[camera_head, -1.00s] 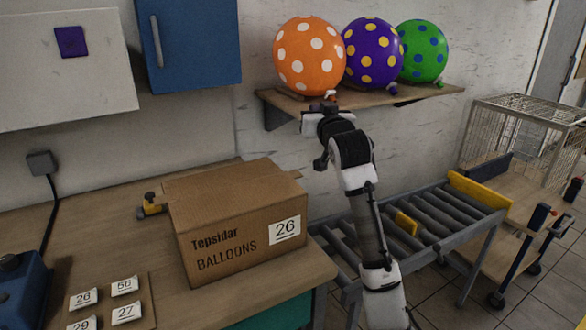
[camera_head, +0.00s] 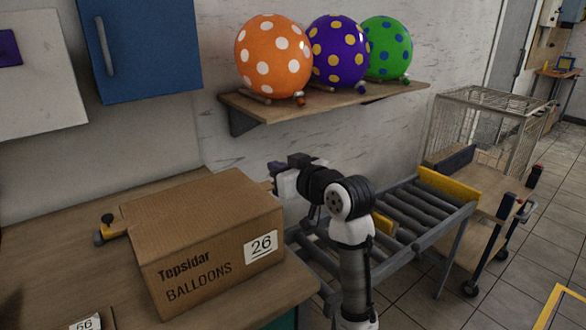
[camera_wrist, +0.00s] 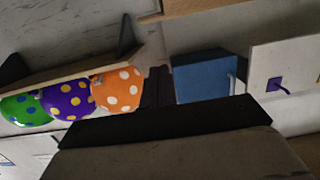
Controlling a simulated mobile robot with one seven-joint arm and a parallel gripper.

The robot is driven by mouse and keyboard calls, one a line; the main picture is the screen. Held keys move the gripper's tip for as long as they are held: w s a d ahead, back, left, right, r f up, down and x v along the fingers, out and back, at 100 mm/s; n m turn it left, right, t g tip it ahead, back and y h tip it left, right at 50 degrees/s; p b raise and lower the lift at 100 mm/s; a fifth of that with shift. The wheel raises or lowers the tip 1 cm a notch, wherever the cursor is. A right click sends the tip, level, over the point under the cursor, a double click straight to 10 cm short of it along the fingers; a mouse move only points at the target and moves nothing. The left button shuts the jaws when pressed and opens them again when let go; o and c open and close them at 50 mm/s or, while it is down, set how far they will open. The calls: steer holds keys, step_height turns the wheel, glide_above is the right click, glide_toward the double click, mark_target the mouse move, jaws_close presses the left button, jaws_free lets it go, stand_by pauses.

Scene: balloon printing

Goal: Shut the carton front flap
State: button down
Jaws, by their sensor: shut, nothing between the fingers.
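The brown carton (camera_head: 204,258), printed "Tepsidar BALLOONS" with a white "26" label, stands on the wooden worktop. Its top (camera_head: 205,203) looks covered and nearly flat. I cannot make out the front flap as a separate panel, nor tell whether it lies fully down. My gripper (camera_head: 278,168) is just beyond the carton's back right corner, seen small and partly hidden by my own wrist. It is shut and empty, apart from the carton as far as I can tell. Its dark fingers show in the wrist view (camera_wrist: 157,86), where the carton is not recognisable.
A wall shelf (camera_head: 325,105) with orange (camera_head: 273,58), purple (camera_head: 340,50) and green (camera_head: 386,49) balloons is above and behind my arm. A roller conveyor (camera_head: 400,220) is right of the worktop, with a wire cage (camera_head: 480,130) beyond.

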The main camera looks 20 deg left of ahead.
mark_target(269, 184)
steer(key=shift+w+a+f+p, duration=0.1)
steer(key=shift+w+a+f, duration=0.1)
steer(key=shift+f, duration=0.5)
steer(key=shift+w+a+f+p, duration=0.1)
steer(key=shift+a+f+p, duration=0.1)
steer(key=shift+f, duration=0.5)
steer(key=shift+w+a+f+p, duration=0.1)
steer(key=shift+w+a+f, duration=0.1)
steer(key=shift+f, duration=0.5)
steer(key=shift+a+f+b, duration=0.1)
steer(key=shift+f+b, duration=0.55)
steer(key=shift+f, duration=0.1)
steer(key=shift+r, duration=0.15)
